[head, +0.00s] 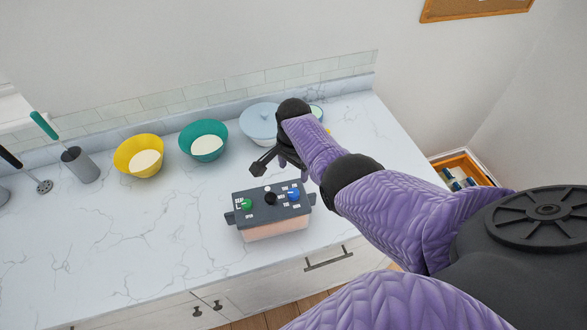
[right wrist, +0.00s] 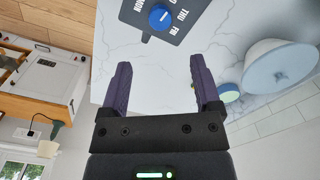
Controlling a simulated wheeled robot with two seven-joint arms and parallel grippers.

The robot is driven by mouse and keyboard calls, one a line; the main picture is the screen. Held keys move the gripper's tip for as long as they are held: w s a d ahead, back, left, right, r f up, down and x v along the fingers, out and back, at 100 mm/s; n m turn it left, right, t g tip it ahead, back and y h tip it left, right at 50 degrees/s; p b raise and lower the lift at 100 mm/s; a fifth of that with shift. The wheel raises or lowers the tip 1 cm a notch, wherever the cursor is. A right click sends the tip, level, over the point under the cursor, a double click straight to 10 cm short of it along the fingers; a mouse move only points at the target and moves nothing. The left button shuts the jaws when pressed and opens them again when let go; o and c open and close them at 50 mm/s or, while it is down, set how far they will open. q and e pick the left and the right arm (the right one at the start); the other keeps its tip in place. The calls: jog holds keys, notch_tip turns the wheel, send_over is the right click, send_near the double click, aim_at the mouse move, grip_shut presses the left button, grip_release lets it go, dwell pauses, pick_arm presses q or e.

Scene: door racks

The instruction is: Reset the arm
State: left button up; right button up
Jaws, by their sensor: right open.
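My right arm (head: 375,195) comes in from the right in purple sleeves and reaches over the counter. Its gripper (head: 268,165) is above the marble counter, behind a dark-topped box (head: 258,212) with knobs. In the right wrist view the gripper (right wrist: 161,85) has its two fingers wide apart with nothing between them. The box's blue knob (right wrist: 161,16) and labels show at the top of that view, apart from the fingers. No left gripper shows in either view.
On the counter (head: 90,260) stand a yellow bowl (head: 139,156), a teal bowl (head: 203,140), a pale blue lidded bowl (head: 258,120) and a grey utensil holder (head: 79,165). A wall is behind. The counter's left front is clear.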

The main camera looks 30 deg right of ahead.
jog(key=shift+f, duration=0.1)
dwell(0.3)
jog(key=s+a+f+n+t+h, duration=0.1)
jog(key=s+a+f+n+t, duration=0.15)
jog(key=s+n, duration=0.65)
jog(key=s+a+r+n+t+y, duration=0.1)
jog(key=s+a+r+n, duration=0.35)
jog(key=s, duration=0.25)
jog(key=s+a+r+n, duration=0.3)
jog(key=s+r, duration=0.2)
jog(key=s, duration=0.2)
notch_tip(320, 180, down, 38)
jog(key=s+f+g+b, duration=0.1)
jog(key=s+g+b, duration=0.1)
jog(key=b, duration=1.7)
jog(key=s+d+f+b, duration=0.1)
jog(key=s+f+b, duration=0.5)
jog(key=f, duration=0.4)
jog(key=s+d+f+b, duration=0.2)
jog(key=s+f+b, duration=0.4)
jog(key=f, duration=0.5)
jog(key=shift+s+d+f+g, duration=0.3)
jog(key=shift+s+g, duration=0.15)
jog(key=shift+s, duration=0.4)
